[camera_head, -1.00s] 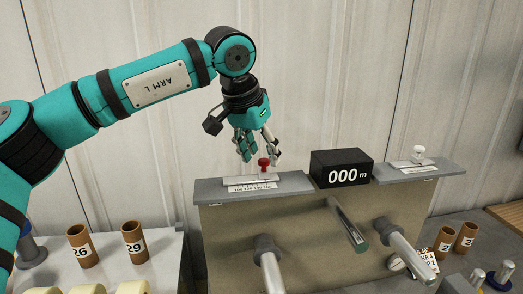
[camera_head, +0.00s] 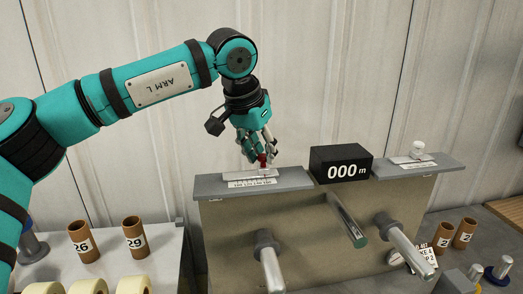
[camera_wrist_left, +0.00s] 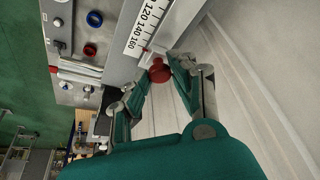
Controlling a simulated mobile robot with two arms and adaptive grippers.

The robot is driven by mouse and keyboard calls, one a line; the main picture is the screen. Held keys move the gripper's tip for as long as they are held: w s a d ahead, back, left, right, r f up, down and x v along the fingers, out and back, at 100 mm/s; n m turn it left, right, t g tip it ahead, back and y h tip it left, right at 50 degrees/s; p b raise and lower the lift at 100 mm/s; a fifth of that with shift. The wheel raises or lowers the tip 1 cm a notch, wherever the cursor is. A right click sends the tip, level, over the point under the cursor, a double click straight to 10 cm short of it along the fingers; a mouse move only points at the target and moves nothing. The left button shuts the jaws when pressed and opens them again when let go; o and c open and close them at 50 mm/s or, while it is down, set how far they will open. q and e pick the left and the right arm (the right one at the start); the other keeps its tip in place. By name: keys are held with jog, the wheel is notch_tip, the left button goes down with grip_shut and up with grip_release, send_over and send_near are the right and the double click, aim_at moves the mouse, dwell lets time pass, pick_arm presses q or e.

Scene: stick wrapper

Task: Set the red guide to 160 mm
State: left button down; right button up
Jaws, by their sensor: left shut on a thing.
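The red guide (camera_head: 262,161) stands on a white slide with a printed scale (camera_head: 252,183) on the grey left ledge of the machine. My left gripper (camera_head: 256,158) is over it with its fingers around the knob, shut on it. In the left wrist view the red knob (camera_wrist_left: 158,72) sits between the fingertips (camera_wrist_left: 161,60). The scale (camera_wrist_left: 140,30) there reads 120, 140, 160, and the guide is near its 160 end; the exact mark at the pointer cannot be read. My right gripper is not in view.
A black display (camera_head: 341,165) reading 000 m stands right of the scale. A white knob (camera_head: 417,150) is on the right ledge. Metal rods (camera_head: 270,262) stick out in front. Numbered cardboard tubes (camera_head: 134,236) stand on the left table.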

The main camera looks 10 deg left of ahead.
pick_arm(q)
jog(key=shift+d, duration=0.1)
dwell(0.3)
jog(key=c, duration=1.1)
grip_release()
jog(key=shift+r, duration=0.25)
jog(key=v, duration=1.1)
jog(key=shift+r, duration=0.3)
jog(key=shift+s+f, duration=0.1)
jog(key=shift+s, duration=0.05)
